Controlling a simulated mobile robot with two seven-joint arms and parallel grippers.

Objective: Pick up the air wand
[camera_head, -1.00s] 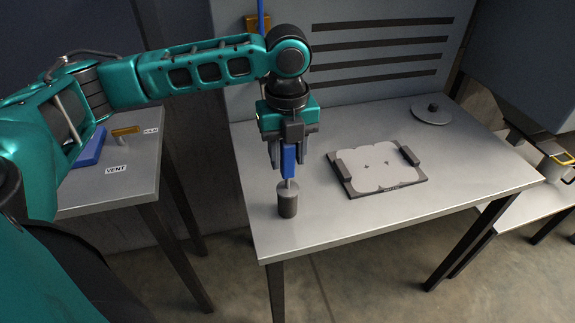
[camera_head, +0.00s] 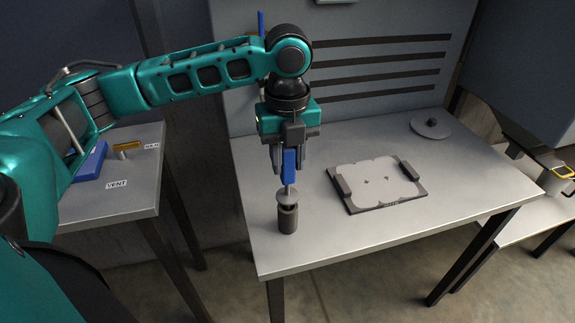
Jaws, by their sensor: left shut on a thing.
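The air wand (camera_head: 289,167) has a blue handle, a thin metal stem and a grey disc low on the stem. It hangs upright in my left gripper (camera_head: 288,158), which is shut on the blue handle. The disc is a little above a dark cylindrical holder (camera_head: 288,220) near the left front of the grey table. A small gap shows between disc and holder rim. The wand's lower end is hidden, so I cannot tell if it is still inside the holder. My right gripper is not in view.
A grey fixture plate with dark side blocks (camera_head: 376,184) lies mid-table. A round disc with a knob (camera_head: 431,127) sits at the back right. A slotted panel (camera_head: 375,66) stands behind. A side table labelled VENT (camera_head: 117,184) is at left. The table's front right is clear.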

